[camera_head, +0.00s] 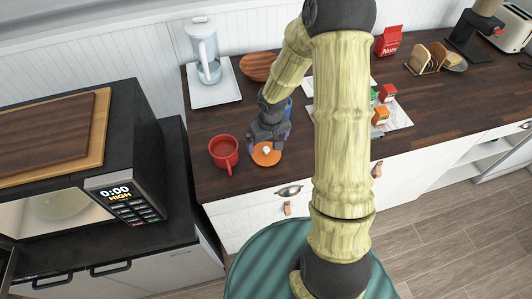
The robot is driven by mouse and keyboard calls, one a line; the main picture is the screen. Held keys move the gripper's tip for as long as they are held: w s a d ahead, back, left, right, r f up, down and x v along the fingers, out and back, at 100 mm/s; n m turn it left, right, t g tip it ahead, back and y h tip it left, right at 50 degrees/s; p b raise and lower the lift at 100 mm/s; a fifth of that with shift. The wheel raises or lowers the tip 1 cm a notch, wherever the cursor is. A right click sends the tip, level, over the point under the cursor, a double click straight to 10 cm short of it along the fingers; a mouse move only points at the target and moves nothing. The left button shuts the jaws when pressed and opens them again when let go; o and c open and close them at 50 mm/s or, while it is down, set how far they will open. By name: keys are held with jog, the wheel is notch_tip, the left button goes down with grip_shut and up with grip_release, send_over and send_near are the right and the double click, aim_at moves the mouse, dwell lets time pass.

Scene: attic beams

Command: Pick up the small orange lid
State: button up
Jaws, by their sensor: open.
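A small orange lid (264,158) with a pale knob in its middle lies near the front edge of the dark wooden counter. My gripper (267,144) is just above and behind it, pointing down, with its fingers open. The fingertips look close to the lid's knob, but I cannot tell whether they touch it. Part of the lid's far side is hidden by my gripper.
A red mug (224,152) stands close to the left of the lid. A blue object (288,107) is partly hidden behind my gripper. Small cartons (380,115) stand on a pale sheet to the right. A microwave (130,170) is at left.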

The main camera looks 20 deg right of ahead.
aim_at(266, 148)
jog(key=shift+w+a+f+p, duration=0.1)
jog(key=shift+w+f+p, duration=0.1)
jog(key=shift+f, duration=1.1)
jog(key=shift+w+a+f+p, duration=0.1)
jog(key=shift+f+p, duration=0.1)
jog(key=shift+f, duration=1.1)
jog(key=c, duration=0.7)
jog(key=shift+r, duration=0.2)
notch_tip(266, 148, up, 10)
jog(key=shift+f, duration=0.1)
